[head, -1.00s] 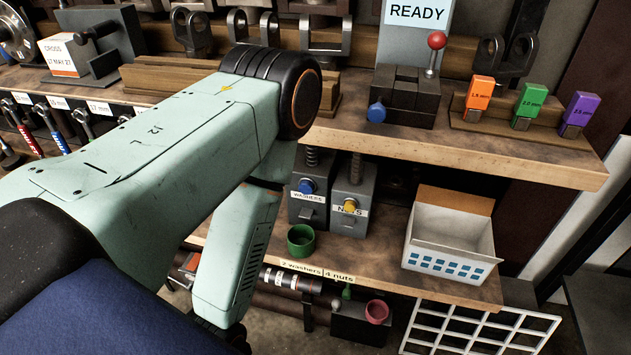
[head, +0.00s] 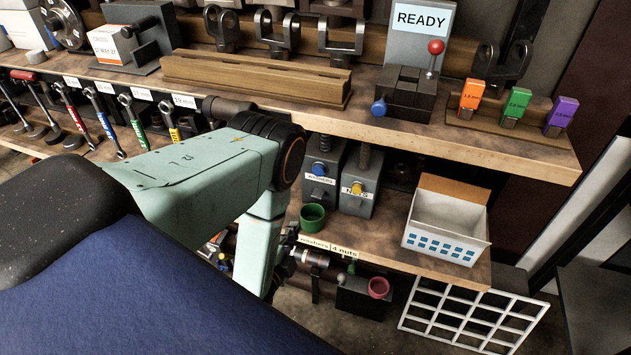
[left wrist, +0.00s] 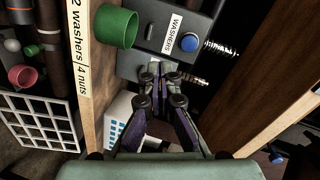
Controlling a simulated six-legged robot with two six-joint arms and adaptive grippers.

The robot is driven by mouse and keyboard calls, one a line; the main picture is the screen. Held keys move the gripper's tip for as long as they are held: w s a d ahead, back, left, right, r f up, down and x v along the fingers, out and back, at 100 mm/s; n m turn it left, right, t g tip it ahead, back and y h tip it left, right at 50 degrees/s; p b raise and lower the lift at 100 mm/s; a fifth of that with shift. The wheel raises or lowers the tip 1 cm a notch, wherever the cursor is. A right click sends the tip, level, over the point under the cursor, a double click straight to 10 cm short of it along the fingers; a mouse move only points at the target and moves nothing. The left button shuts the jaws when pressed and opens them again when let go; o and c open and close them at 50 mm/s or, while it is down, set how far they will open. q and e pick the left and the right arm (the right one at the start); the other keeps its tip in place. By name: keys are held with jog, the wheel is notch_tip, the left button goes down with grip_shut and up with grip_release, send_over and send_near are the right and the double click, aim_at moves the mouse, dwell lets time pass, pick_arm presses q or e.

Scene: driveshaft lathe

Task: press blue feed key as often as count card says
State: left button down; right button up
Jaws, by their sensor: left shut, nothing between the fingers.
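The blue feed key (head: 319,170) is a round button on the front of the grey washers feeder (head: 311,194). In the left wrist view the blue key (left wrist: 190,42) shows uncovered, beside the WASHERS label. The count card (head: 343,249) on the lower shelf edge reads "2 washers" in its left part in the left wrist view (left wrist: 78,55); a nuts count follows. My left gripper (left wrist: 161,68) is shut and empty, its tips in front of the feeders, apart from the blue key in the picture. In the head view it is mostly hidden by my arm. My right gripper is not in view.
The nuts feeder (head: 359,205) with a yellow key (head: 357,188) stands right beside the washers feeder. A green cup (head: 313,218) stands in front. A white bin (head: 446,236) is to the right. The upper shelf (head: 500,146) overhangs the feeders.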

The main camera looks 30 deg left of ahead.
pick_arm(q)
jog(key=shift+w+a+r+m+t+y, duration=0.1)
jog(key=shift+w+r+m+t, duration=0.15)
jog(key=shift+r+m, duration=0.35)
jog(key=shift+w+d+r+m+t+y, duration=0.15)
jog(key=shift+r+m+t, duration=0.2)
jog(key=shift+r+m, duration=0.25)
jog(key=shift+w+a+r+m+t+y, duration=0.1)
jog(key=shift+w+a+r+m+t, duration=0.15)
jog(key=shift+r+m, duration=0.35)
jog(key=shift+f, duration=0.1)
jog(key=b, duration=1.2)
send_near(318, 172)
jog(key=x, duration=0.6)
jog(key=shift+w+a+f, duration=0.1)
jog(key=shift+w+a, duration=0.05)
jog(key=shift+w, duration=0.3)
